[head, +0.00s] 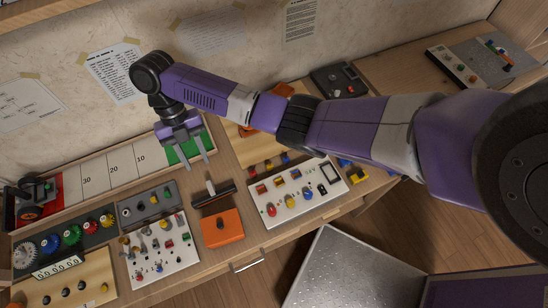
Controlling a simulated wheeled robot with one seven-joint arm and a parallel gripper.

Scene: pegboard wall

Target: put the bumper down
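My gripper (193,160) is at the end of the purple arm, over the green right end of the numbered board (125,164). Its two grey fingers point down and stand apart. Nothing shows between them. A black bar with a pale upright handle (214,196) lies on the bench just below and right of the fingers, apart from them; it may be the bumper, but I cannot tell for sure. No other thing is clearly the bumper.
An orange block (222,228) lies in front of the black bar. Panels with knobs and switches (159,245) stand left, and a white panel (296,195) stands right. A wall with papers (112,70) rises behind.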

